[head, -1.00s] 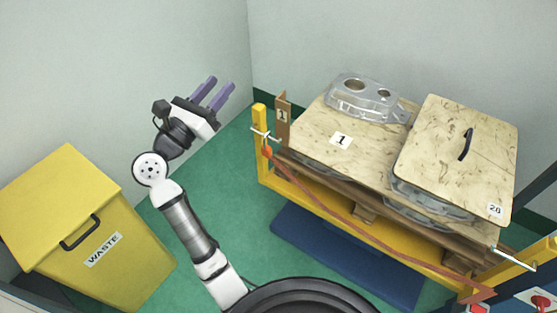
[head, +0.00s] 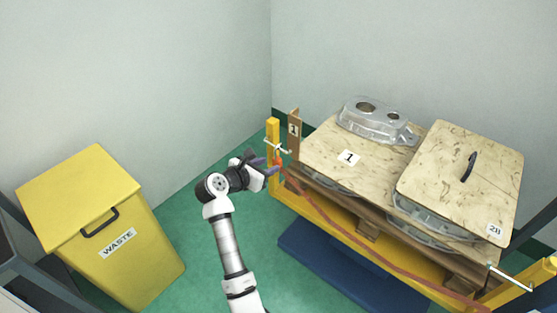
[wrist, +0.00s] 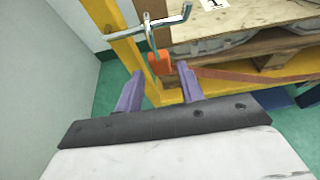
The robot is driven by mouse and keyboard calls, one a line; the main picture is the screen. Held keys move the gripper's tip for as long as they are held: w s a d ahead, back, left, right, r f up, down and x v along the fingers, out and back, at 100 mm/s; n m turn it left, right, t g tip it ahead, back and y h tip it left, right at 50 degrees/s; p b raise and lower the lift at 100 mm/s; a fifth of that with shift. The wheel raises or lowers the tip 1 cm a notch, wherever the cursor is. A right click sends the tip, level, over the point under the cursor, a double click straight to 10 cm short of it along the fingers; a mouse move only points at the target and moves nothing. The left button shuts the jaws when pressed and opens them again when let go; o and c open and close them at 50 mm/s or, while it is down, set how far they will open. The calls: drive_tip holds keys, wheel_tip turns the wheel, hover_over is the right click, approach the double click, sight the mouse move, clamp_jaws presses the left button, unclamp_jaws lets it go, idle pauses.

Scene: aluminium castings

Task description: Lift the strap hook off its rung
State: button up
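The strap hook is a bent metal hook with an orange block (wrist: 158,63) at its lower end. It hangs over the grey metal rung (wrist: 160,22) on the yellow post (wrist: 112,22), and it shows small in the head view (head: 279,161). The red-brown strap (wrist: 235,75) runs from the block to the right. My gripper (wrist: 160,71) is open, with its two purple fingers apart. In the wrist view the orange block appears between the fingertips, with a gap on each side. In the head view my gripper (head: 266,166) is just left of the hook.
A yellow frame holds a pallet with wooden boards (head: 325,150) and castings (head: 375,120) right of my gripper. A second rung (head: 510,277) stands at the right post. A yellow waste bin (head: 90,220) is at the left. Green floor lies clear between.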

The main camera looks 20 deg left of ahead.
sight(275, 162)
drive_tip(key=shift+p+x, duration=0.45)
drive_tip(key=shift+x, duration=2.65)
drive_tip(key=shift+a, duration=0.1)
clamp_jaws()
